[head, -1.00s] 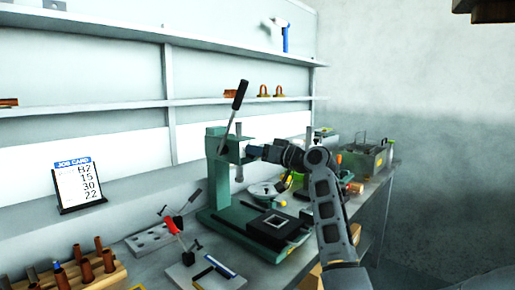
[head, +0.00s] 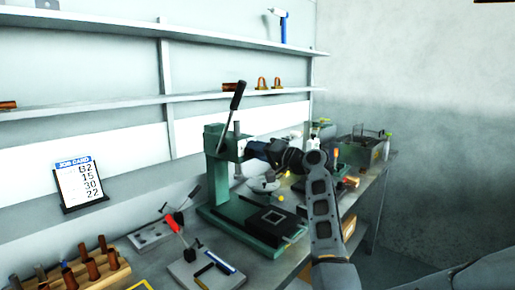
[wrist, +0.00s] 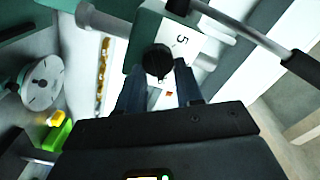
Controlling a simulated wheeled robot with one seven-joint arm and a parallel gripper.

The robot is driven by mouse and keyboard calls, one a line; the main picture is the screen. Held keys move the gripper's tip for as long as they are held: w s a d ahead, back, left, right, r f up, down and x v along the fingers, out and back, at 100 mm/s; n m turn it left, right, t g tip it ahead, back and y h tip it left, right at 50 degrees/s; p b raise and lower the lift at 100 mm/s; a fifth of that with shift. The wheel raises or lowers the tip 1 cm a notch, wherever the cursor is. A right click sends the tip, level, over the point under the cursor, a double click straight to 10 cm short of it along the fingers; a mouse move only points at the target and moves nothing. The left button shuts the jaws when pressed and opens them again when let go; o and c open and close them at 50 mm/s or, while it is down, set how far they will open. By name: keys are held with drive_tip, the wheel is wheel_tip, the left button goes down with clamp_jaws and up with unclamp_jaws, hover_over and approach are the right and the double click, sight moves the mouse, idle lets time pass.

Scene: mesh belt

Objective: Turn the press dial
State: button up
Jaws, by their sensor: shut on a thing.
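The green press (head: 215,165) stands on the bench, its long black-handled lever (head: 238,95) raised and tilted. In the wrist view the press dial (wrist: 158,60) is a dark round knob on the green press head (wrist: 145,35). A white plate (wrist: 181,46) marked 5 lies beside it. My gripper (wrist: 160,78) has one dark finger on each side of the knob and is shut on it. In the head view my gripper (head: 256,150) reaches the press head from the right and hides the dial. The dial's pointer mark cannot be made out.
A job card (head: 79,184) reads B2, 15, 30, 22. A red-handled clamp (head: 174,223) and a rack of copper pieces (head: 90,268) stand at front left. A grey-green crate (head: 360,150) is at the back right. The press lever (wrist: 250,35) passes close to my gripper.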

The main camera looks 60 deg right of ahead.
drive_tip(key=shift+m, duration=0.3)
drive_tip(key=o, duration=1)
drive_tip(key=shift+o, duration=0.2)
drive_tip(key=b+v, duration=0.1)
drive_tip(key=v, duration=0.7)
drive_tip(key=shift+b, duration=0.3)
drive_tip(key=shift+w+d, duration=0.1)
drive_tip(key=shift+d, duration=0.05)
